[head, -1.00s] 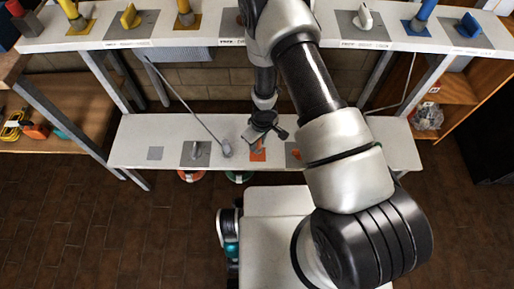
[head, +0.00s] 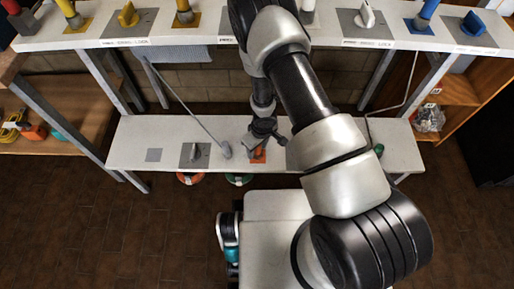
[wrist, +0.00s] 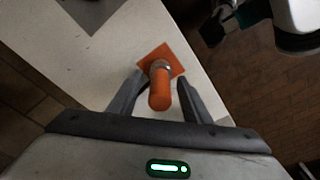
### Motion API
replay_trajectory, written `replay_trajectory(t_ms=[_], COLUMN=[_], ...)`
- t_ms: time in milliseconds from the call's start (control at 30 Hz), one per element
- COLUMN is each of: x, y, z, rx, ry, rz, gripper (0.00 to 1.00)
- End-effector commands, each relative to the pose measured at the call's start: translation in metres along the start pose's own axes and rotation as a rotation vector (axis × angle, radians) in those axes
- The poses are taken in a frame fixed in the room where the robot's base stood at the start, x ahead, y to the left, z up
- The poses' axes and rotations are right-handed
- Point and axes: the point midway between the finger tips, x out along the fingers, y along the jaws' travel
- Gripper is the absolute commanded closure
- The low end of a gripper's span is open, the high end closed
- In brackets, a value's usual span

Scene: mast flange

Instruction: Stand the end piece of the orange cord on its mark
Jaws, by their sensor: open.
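The orange end piece (wrist: 160,92) is a rounded orange cylinder with a grey collar. In the wrist view it appears upright on the orange square mark (wrist: 177,62), which lies on the white lower shelf. My gripper (wrist: 157,84) is open, with one finger on each side of the end piece and gaps between. In the head view my gripper (head: 262,131) is low over the lower shelf, just above the orange mark (head: 258,157); the end piece is mostly hidden there. I cannot make out the cord itself.
The upper shelf (head: 230,20) holds coloured pieces on plates.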

Motion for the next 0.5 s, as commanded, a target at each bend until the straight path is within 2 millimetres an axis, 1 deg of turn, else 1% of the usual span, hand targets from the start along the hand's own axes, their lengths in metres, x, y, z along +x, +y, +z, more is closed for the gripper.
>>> replay_trajectory(t_ms=[167,400,500], x=[-0.019,-0.073,-0.093], y=[0.0,0.001,0.001], z=[-0.002,-0.002,-0.002], rx=[0.002,0.002,0.003], ry=[0.002,0.003,0.002], rz=[0.0,0.0,0.0], gripper=[0.56,0.56,0.56])
